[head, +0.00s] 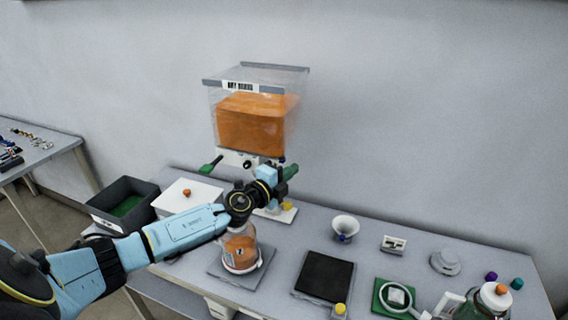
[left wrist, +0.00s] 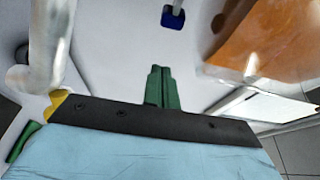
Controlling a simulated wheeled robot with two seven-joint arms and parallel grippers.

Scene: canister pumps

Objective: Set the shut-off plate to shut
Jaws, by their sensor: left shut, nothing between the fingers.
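A clear hopper (head: 256,110) with orange contents is mounted above the bench. Under it is a white outlet body (head: 236,158), with a green handle (head: 210,165) sticking out to the left. I cannot clearly make out the shut-off plate or its setting; my arm covers part of the outlet. My left gripper (head: 290,172) is at the right side of the outlet, below the hopper. Its green fingers also show in the left wrist view (left wrist: 158,88), shut together and empty. Whether they touch anything is unclear. My right gripper is not in view.
A jar with orange contents (head: 241,252) stands on a grey pad (head: 262,268) below my left forearm. A black pad (head: 324,275), a white funnel-like cup (head: 345,227) and a green mat (head: 381,293) lie to the right. A dark bin (head: 123,199) stands at left.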

